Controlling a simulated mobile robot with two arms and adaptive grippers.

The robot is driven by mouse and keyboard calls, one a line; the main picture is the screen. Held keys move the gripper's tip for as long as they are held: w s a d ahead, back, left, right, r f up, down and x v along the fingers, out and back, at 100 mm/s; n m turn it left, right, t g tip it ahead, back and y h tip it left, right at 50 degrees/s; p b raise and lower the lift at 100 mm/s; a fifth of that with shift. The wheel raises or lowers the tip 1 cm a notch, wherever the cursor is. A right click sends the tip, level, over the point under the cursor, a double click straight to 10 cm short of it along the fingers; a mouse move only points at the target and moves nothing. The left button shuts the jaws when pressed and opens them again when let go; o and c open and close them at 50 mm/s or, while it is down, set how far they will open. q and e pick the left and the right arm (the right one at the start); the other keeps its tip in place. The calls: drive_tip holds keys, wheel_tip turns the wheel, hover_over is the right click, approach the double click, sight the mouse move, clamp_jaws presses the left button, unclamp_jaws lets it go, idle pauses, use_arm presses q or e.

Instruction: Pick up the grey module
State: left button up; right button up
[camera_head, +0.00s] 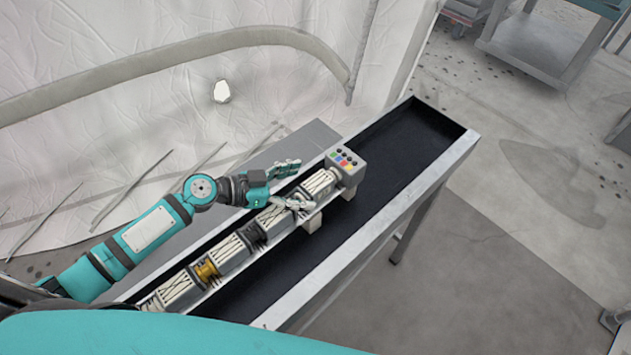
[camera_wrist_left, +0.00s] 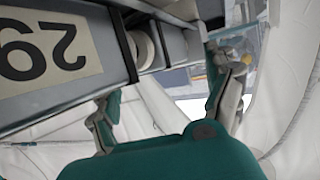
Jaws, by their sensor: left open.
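A row of cylindrical modules lies in a light rail on the long black-lined tray (camera_head: 400,135). They have grey ends and pale, dark-striped sides; one is at the upper end (camera_head: 319,183), another farther down (camera_head: 228,253). A gold ring (camera_head: 206,270) sits between two lower ones. I cannot tell which is the grey module. My left gripper (camera_head: 293,186) is open over the upper part of the row, its fingers spread either side of it. In the left wrist view the left gripper (camera_wrist_left: 168,105) shows spread fingers with nothing clearly between them. My right gripper is not seen.
A grey block with coloured buttons (camera_head: 346,160) stands at the row's upper end. The tray's right half is bare. A pale fabric wall (camera_head: 140,60) with a thick tube is behind. A metal cart (camera_head: 535,45) stands at the upper right. A numbered panel (camera_wrist_left: 45,60) is close in the wrist view.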

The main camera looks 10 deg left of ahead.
sight(316, 188)
use_arm(q)
drive_tip(key=shift+p+x, duration=0.35)
drive_tip(key=shift+x, duration=1.1)
drive_tip(key=shift+r, duration=0.1)
clamp_jaws()
